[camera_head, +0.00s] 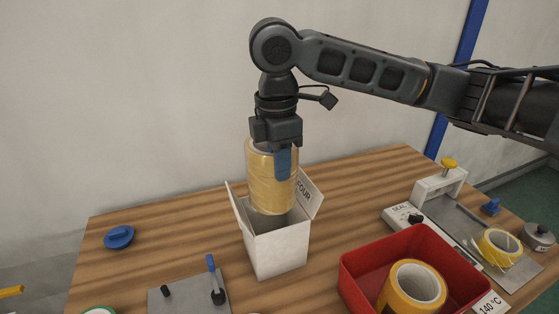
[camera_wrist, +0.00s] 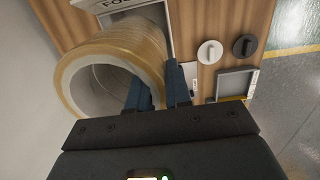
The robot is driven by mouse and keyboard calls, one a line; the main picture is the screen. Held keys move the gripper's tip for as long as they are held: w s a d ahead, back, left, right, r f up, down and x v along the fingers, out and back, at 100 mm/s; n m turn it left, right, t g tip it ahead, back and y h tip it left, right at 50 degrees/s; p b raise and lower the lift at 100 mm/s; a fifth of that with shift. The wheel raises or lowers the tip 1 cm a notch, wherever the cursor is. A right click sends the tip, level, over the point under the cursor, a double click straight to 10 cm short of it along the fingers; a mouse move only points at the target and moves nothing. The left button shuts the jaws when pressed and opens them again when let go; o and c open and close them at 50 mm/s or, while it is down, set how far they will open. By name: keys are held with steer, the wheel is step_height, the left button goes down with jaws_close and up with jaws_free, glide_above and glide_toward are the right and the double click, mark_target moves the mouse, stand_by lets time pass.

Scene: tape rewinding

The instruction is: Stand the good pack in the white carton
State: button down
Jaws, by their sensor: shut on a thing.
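The pack (camera_head: 266,185) is a tall stack of yellow tape rolls in clear wrap. My gripper (camera_head: 283,165) is shut on the pack's wall at its upper right side. It holds the pack upright, with its lower end at the mouth of the white carton (camera_head: 277,248). The carton stands open on the table, its flaps spread and one marked "FOUR". In the wrist view the pack (camera_wrist: 100,55) shows its round open end with one finger of my gripper (camera_wrist: 158,90) inside the wall and one outside. Whether the pack's bottom is below the carton's rim is hard to tell.
A red bin (camera_head: 363,258) at the front right holds a yellow tape roll (camera_head: 415,286). A sealing machine (camera_head: 437,200) and another roll (camera_head: 500,248) stand at the right. A blue knob-like piece (camera_head: 119,237) lies at the left, and a grey plate (camera_head: 180,296) at the front.

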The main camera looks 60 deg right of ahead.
mark_target(279, 212)
steer(key=shift+f+b, duration=2.05)
steer(key=shift+f, duration=1.35)
steer(key=shift+f+b, duration=2.05)
steer(key=shift+f, duration=1.7)
steer(key=c, duration=1)
jaws_free()
